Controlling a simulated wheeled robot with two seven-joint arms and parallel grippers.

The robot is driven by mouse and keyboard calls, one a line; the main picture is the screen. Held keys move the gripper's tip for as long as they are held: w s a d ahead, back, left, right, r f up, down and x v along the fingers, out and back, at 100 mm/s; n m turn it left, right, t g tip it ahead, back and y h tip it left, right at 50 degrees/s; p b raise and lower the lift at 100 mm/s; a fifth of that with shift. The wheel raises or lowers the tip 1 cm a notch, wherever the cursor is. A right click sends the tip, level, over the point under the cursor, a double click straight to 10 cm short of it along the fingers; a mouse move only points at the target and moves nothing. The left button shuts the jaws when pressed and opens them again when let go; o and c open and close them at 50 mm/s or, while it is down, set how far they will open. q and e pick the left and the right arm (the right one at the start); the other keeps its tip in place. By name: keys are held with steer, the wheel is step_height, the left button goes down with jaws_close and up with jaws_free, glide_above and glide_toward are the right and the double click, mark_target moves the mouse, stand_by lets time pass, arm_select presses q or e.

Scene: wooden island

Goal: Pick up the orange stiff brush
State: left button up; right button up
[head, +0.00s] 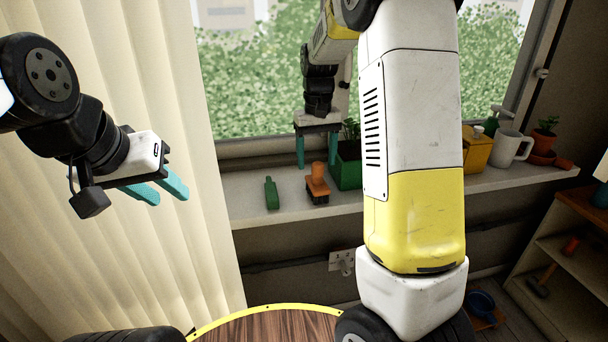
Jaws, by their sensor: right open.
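The orange stiff brush (317,182) stands on the window sill in the head view, its orange handle up and its dark bristles down on the sill. My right gripper (317,158) points down just above and behind the brush handle in the picture. Its two teal fingers are apart, one to each side of the handle's top, and nothing is held between them. I cannot tell how far the fingertips are from the brush in depth. My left gripper (170,196) hangs in front of the cream curtain at the left, its teal fingers apart and empty.
A yellow box (477,152), white mug (510,148) and potted plant (545,136) stand further right. My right arm hides the sill's middle.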

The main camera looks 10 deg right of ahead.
mark_target(318, 173)
step_height(318, 173, down, 6)
steer(key=shift+s+d+f, duration=0.1)
steer(key=shift+s+d, duration=0.05)
jaws_close()
stand_by(0.4)
steer(key=shift+r, duration=0.65)
steer(key=r, duration=0.2)
steer(key=shift+s+a+r, duration=0.2)
steer(key=shift+s+r, duration=0.1)
steer(key=shift+s, duration=0.1)
steer(key=s+a+r, duration=0.1)
steer(key=s+a, duration=0.5)
steer(key=s, duration=0.7)
steer(key=shift+s+a+r, duration=0.15)
steer(key=shift+s, duration=0.25)
